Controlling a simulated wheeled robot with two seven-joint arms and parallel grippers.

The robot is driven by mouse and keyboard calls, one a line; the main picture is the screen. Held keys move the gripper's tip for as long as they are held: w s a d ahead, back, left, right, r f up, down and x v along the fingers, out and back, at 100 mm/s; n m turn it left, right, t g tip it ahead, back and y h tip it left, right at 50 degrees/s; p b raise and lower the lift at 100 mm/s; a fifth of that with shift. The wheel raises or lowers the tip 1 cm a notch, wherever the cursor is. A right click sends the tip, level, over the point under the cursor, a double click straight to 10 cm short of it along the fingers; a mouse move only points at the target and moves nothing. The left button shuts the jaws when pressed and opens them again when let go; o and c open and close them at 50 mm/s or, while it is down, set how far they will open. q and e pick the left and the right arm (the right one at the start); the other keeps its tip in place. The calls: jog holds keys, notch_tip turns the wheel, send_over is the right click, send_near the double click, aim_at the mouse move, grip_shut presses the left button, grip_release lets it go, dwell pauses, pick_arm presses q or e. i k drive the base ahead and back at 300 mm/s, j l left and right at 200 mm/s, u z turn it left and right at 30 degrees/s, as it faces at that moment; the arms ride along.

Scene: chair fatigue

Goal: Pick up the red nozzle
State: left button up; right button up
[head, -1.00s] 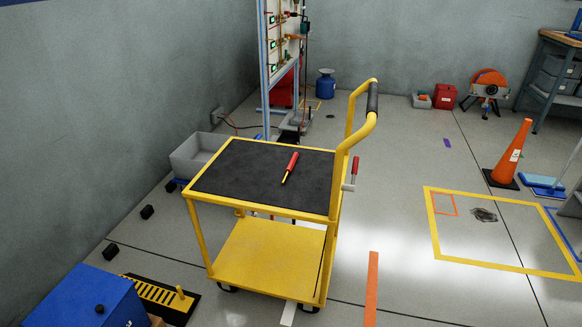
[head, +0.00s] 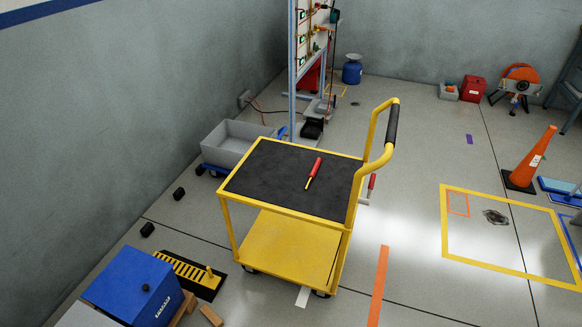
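The red nozzle (head: 314,172), a slim red piece with a yellowish tip at its lower end, lies on the black top of the yellow cart (head: 292,207). It sits right of the middle of that top, with nothing touching it. Neither of my grippers shows in the head view.
The cart's push handle (head: 391,125) rises on its right side. A grey bin (head: 232,146) stands behind it to the left. A blue box (head: 131,287) is at the front left. An orange cone (head: 532,158) stands far right. Floor right of the cart is mostly clear.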

aim_at(318, 161)
jog(key=i+l+u, duration=0.1)
jog(key=u, duration=0.35)
jog(key=l+u, duration=0.2)
jog(key=u, duration=0.25)
jog(key=i+l+u, duration=0.1)
jog(key=u, duration=0.35)
jog(key=l+u, duration=0.3)
jog(key=u, duration=0.15)
jog(key=l+u, duration=0.2)
jog(key=u, duration=0.25)
jog(key=k+l+u, duration=0.2)
jog(key=l, duration=0.4)
jog(key=k+l+u, duration=0.2)
jog(key=l, duration=0.35)
jog(key=k+l+u, duration=0.2)
jog(key=l, duration=0.35)
jog(key=k+l+u, duration=0.2)
jog(key=k+l, duration=0.2)
jog(key=k+l+u, duration=0.2)
jog(key=k+l, duration=0.15)
jog(key=l, duration=0.15)
jog(key=k+l, duration=0.1)
jog(key=l, duration=0.15)
jog(key=k+l, duration=0.15)
jog(key=i+l, duration=0.1)
jog(key=i, duration=0.3)
